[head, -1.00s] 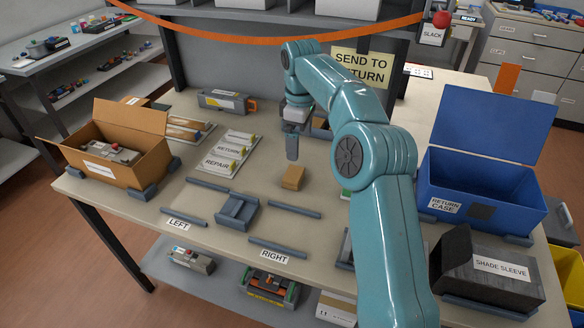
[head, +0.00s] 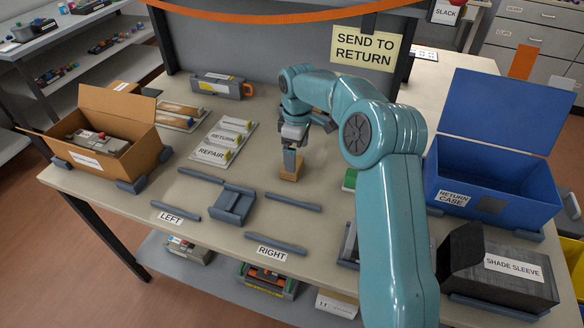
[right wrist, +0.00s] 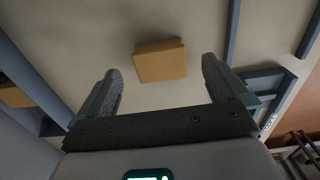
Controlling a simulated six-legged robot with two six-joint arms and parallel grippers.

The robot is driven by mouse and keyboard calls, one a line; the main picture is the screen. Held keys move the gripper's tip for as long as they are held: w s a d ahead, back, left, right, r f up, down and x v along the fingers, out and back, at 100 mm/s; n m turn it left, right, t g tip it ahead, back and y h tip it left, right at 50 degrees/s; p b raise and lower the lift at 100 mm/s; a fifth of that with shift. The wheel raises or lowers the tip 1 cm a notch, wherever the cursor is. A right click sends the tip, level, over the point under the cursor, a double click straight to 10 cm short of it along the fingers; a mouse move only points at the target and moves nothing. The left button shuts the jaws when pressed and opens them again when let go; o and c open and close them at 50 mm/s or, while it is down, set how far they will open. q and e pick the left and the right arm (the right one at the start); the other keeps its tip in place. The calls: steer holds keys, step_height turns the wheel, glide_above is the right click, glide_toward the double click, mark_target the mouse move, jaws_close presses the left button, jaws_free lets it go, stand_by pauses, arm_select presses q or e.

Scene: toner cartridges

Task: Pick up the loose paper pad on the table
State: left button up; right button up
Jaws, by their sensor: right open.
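The loose paper pad is a small tan block (head: 290,176) on the table (head: 330,225), behind the right pair of grey rails. In the right wrist view the pad (right wrist: 160,61) lies just beyond the fingertips, roughly midway between their lines. My right gripper (head: 291,160) points down above the pad in the head view and partly overlaps its top. In the right wrist view the right gripper (right wrist: 160,80) is open, with nothing between its fingers. Whether a finger touches the pad cannot be told. My left gripper does not show.
Grey rails (head: 293,202) and a grey cradle (head: 232,205) lie in front of the pad. A label board (head: 222,140) lies to the left. The open brown box (head: 105,145) stands far left, the blue return case (head: 490,185) right. Bare table surrounds the pad.

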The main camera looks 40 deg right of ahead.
step_height(320, 180, down, 6)
steer(key=shift+w+r, duration=0.15)
steer(key=shift+r, duration=0.25)
steer(key=c, duration=0.9)
